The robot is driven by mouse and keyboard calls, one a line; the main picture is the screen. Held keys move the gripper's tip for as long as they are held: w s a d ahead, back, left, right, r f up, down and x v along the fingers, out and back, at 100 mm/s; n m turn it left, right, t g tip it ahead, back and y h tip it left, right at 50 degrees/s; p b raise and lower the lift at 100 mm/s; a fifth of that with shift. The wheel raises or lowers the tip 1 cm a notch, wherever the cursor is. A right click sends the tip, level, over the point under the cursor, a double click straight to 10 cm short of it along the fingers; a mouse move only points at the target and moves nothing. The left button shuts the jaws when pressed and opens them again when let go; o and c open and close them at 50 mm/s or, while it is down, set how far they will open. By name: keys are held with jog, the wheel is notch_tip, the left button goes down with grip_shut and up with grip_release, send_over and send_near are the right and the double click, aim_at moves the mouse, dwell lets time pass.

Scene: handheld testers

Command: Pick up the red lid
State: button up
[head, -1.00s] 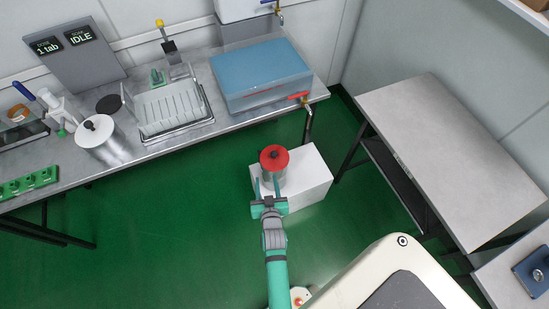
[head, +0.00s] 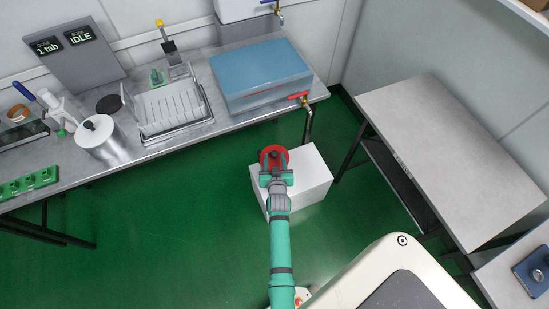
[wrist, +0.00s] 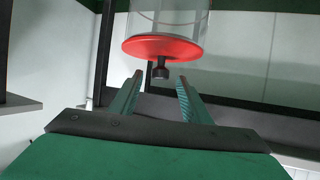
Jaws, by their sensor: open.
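The red lid (head: 282,153) sits on a cylindrical container that stands on a white box (head: 312,178). In the wrist view the lid (wrist: 180,46) is seen upside down, closing the clear-looking container (wrist: 165,20), with its dark knob (wrist: 160,68) pointing down in the picture. My gripper (wrist: 160,76) is open, its two teal fingers pointing at the lid. The knob appears centred between the fingertips, with a gap on both sides. In the head view my gripper (head: 276,168) covers the near part of the lid and hides most of the container.
A steel bench at the back holds a lidded pot (head: 100,138), a dish rack (head: 172,108) and a blue-topped tank (head: 260,75) with a red-handled tap (head: 300,97). A grey table (head: 450,150) stands at right. Green floor left of the white box is clear.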

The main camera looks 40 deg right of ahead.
aim_at(274, 154)
jog(key=shift+x, duration=1.95)
grip_shut()
jog(key=shift+r, duration=0.1)
